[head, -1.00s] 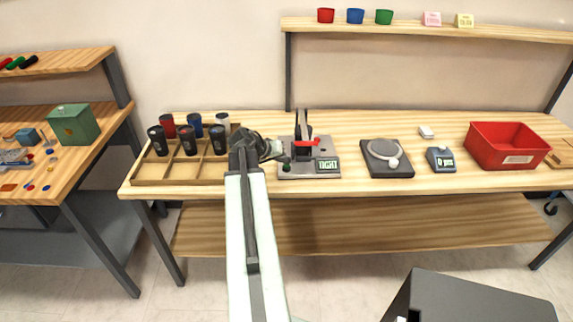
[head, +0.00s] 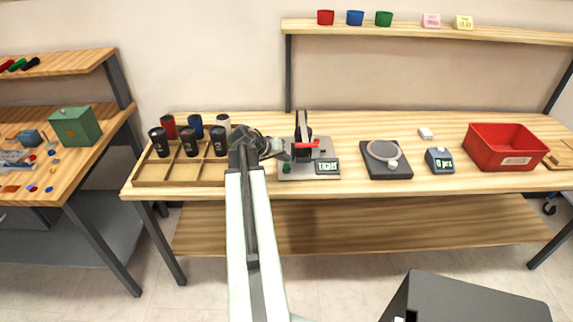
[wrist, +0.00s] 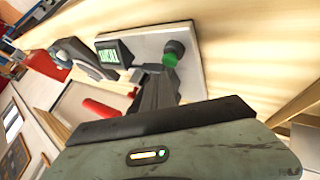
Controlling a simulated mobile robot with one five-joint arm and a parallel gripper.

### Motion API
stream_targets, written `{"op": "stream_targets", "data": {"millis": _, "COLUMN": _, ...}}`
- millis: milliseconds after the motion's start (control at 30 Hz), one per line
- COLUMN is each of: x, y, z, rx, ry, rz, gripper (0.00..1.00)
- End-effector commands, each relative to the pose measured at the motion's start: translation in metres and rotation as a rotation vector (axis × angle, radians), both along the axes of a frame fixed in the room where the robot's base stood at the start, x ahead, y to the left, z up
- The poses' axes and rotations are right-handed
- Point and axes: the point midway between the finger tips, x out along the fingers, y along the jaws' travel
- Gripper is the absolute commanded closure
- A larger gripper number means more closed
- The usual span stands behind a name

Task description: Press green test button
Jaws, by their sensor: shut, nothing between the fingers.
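The green test button (head: 286,168) is a small round knob at the front left of the grey laser marker's base plate (head: 303,174). It also shows in the wrist view (wrist: 171,58), with a dark part beside it. The marker has a dark upright column, a red lever (head: 306,145) and a small display (head: 327,167) with lit green text, apparently "TIGHT" or "LIGHT". My gripper (head: 283,151) is shut and empty, just above the button in the head view. In the wrist view its dark fingers (wrist: 164,76) end close to the button; contact cannot be told.
A wooden compartment tray (head: 180,178) with several dark, red and blue cups stands left of my arm. A round-plate scale (head: 387,165), a small counter display (head: 440,160) and a red bin (head: 505,147) stand to the right. The front table strip is narrow.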

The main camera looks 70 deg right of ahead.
Motion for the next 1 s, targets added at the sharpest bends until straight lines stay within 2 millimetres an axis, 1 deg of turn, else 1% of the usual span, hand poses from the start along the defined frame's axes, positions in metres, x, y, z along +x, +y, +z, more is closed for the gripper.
{"op": "stream_targets", "data": {"millis": 133, "x": 0.000, "y": 0.000, "z": 0.008, "rx": 0.000, "ry": 0.000, "rz": 0.000, "gripper": 1.00}}
{"op": "stream_targets", "data": {"millis": 500, "x": 0.000, "y": 0.000, "z": 0.047, "rx": 0.000, "ry": 0.000, "rz": 0.000, "gripper": 1.00}}
{"op": "stream_targets", "data": {"millis": 567, "x": 0.000, "y": 0.000, "z": 0.051, "rx": 0.000, "ry": 0.000, "rz": 0.000, "gripper": 1.00}}
{"op": "stream_targets", "data": {"millis": 1000, "x": 0.000, "y": 0.000, "z": 0.050, "rx": 0.000, "ry": 0.000, "rz": 0.000, "gripper": 1.00}}
